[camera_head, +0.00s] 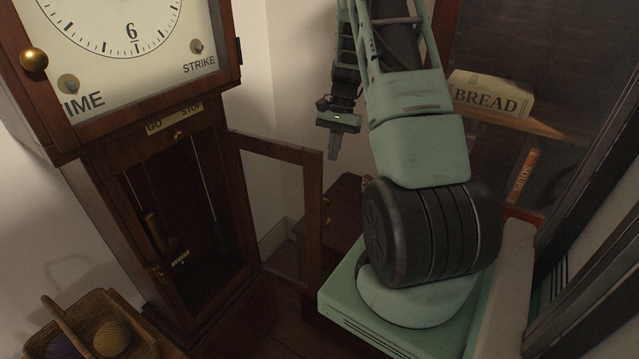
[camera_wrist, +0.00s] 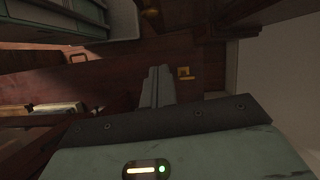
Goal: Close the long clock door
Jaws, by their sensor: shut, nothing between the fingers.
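The tall wooden clock (camera_head: 190,190) stands at the left, with its white dial (camera_head: 118,35) at the top. Its long door (camera_head: 313,215), a dark wooden frame with a glass pane, stands swung open to the right of the case. The case interior shows, with a hanging rod and weight inside. My gripper (camera_head: 333,157) is shut and empty, pointing down just right of the door's upper outer corner in the head view. I cannot tell whether it touches the door. In the wrist view the closed fingers (camera_wrist: 158,85) are beside a small brass fitting (camera_wrist: 185,73).
A wicker basket (camera_head: 95,325) with balls of yarn is at the lower left. A bread box (camera_head: 490,93) and a book marked SOUPS (camera_head: 523,176) are on shelves at the right. A pale wall is behind the door.

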